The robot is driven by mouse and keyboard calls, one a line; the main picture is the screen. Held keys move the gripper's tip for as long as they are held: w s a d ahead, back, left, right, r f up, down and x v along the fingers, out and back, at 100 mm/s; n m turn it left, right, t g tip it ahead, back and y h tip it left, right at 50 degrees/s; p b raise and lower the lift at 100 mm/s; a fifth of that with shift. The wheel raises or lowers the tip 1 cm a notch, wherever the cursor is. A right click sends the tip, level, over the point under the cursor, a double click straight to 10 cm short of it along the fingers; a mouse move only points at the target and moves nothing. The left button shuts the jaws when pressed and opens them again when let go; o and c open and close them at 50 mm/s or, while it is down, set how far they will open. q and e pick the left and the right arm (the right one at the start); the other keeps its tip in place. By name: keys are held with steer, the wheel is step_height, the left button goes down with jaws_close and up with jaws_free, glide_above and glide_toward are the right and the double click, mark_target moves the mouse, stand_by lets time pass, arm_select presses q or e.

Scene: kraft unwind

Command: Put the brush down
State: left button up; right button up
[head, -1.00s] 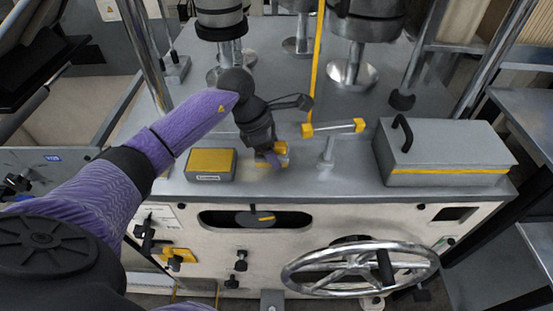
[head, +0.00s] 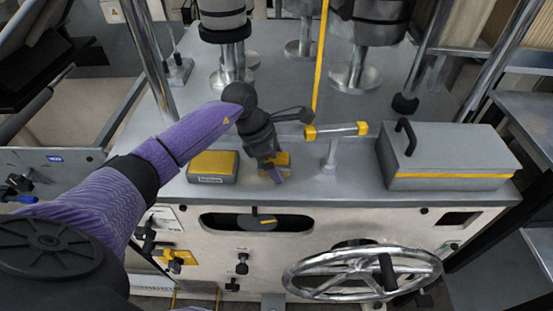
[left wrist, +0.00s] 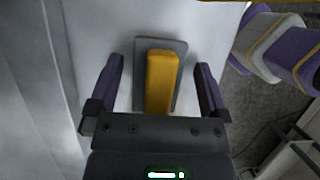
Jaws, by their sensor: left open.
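The brush, a yellow grip on a flat grey base, lies on the grey metal deck. In the left wrist view the brush (left wrist: 162,82) sits between the two spread purple fingers of my left gripper (left wrist: 160,88), with a gap on each side. In the head view my left gripper (head: 275,172) points down near the deck's front edge and partly hides the brush (head: 283,158). The left gripper is open. My right gripper is not in view.
A yellow-topped grey block (head: 213,166) lies left of the gripper. A yellow-ended bar (head: 335,130) on a post stands to the right, then a grey case (head: 445,158) with a handle. The deck's front edge is close, above a handwheel (head: 362,272). Rollers stand behind.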

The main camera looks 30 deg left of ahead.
arm_select(q)
steer(key=p+v, duration=0.1)
steer(key=v, duration=1.1)
